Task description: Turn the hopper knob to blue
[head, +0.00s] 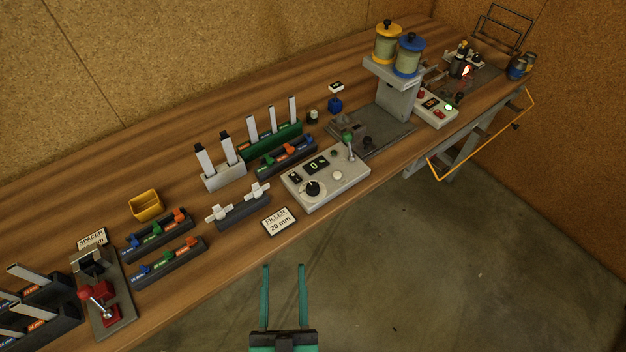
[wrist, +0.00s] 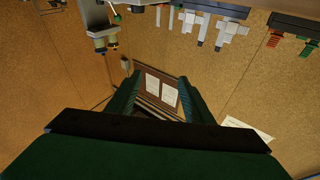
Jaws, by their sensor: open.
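Two hoppers, one yellow (head: 387,46) and one blue (head: 408,58), sit on top of a grey stand (head: 394,98) in the head view. The hoppers also show at the upper left of the wrist view (wrist: 103,38). A black knob (head: 313,188) with a pale pointer is on the grey control box (head: 335,192). Another small dark knob (head: 368,142) is at the foot of the stand. I cannot tell which is the hopper knob, nor any colour setting. My gripper (head: 284,268) is open and empty, in front of the bench edge, apart from both knobs.
A green-topped lever (head: 348,140) rises from the control box. A filler sign (head: 280,221) and a rack with white handles (head: 242,210) stand to its left. A yellow tray (head: 146,205) and red clamp (head: 98,300) are further left. The floor (head: 450,240) before the bench is clear.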

